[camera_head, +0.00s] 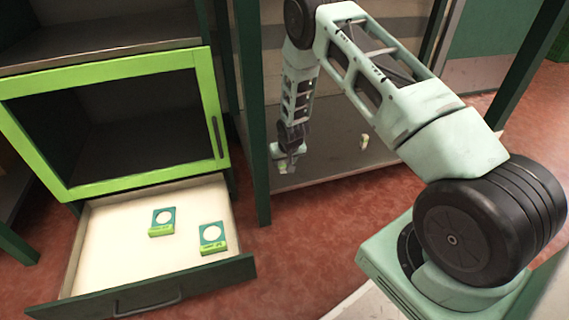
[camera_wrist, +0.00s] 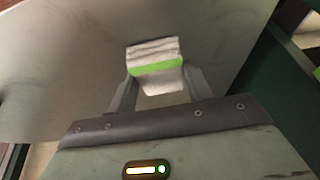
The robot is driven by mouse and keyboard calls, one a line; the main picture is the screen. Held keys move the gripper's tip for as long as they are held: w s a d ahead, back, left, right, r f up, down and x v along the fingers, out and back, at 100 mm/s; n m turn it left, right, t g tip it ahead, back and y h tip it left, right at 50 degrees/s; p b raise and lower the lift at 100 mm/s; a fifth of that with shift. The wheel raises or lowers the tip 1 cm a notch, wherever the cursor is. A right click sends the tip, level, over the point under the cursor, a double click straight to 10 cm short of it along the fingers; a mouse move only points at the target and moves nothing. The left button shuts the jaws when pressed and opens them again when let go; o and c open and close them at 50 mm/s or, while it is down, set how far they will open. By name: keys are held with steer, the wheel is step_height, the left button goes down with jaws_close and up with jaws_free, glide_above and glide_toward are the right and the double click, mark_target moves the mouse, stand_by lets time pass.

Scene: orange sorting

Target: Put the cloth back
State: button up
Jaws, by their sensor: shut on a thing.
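My gripper (camera_head: 288,158) is low over the grey shelf of the right-hand cabinet in the head view. The wrist view shows its two fingers (camera_wrist: 160,88) shut on a folded whitish cloth with a bright green band (camera_wrist: 156,52). The cloth (camera_head: 284,168) is small and partly covered by the gripper in the head view. I cannot tell whether it touches the shelf.
An open drawer (camera_head: 110,260) at the lower left holds two teal-and-green items with white circles. Above it is a green-framed cabinet door (camera_head: 205,95). A small pale object (camera_head: 364,142) stands on the shelf (camera_head: 335,160) right of my gripper. A dark green post (camera_head: 252,120) separates the drawer from this shelf.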

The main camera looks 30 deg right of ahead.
steer(key=o, duration=0.9)
steer(key=p+v, duration=0.6)
steer(key=v, duration=0.6)
steer(key=shift+r, duration=0.1)
